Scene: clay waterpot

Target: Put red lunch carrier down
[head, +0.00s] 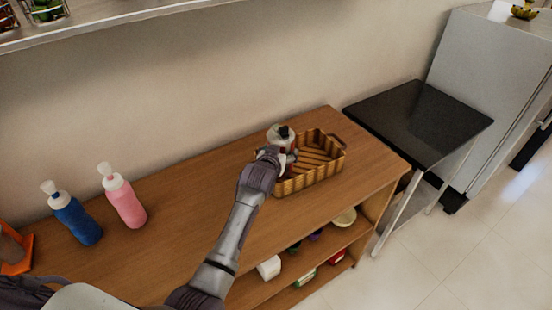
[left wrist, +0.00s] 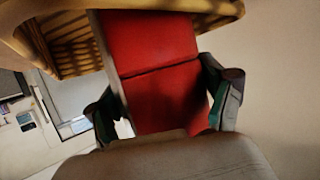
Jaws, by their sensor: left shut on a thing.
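The red lunch carrier (head: 291,147) is mostly hidden behind my left gripper (head: 277,156) in the head view, with a grey top and dark knob showing. In the left wrist view the red carrier (left wrist: 155,65) fills the middle as two red sections with a seam between. The fingers of my left gripper (left wrist: 165,100) are on both sides of it, shut on it. The carrier is at the left end of the wicker basket (head: 312,178); I cannot tell whether it rests on anything. The basket (left wrist: 75,50) also shows behind it in the wrist view. My right gripper is not in view.
The basket stands on a wooden shelf unit (head: 190,200) with items on its lower shelves. A pink bottle (head: 125,203) and a blue bottle (head: 78,222) stand at the left. A black table (head: 420,120) and a fridge (head: 490,70) are at the right.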

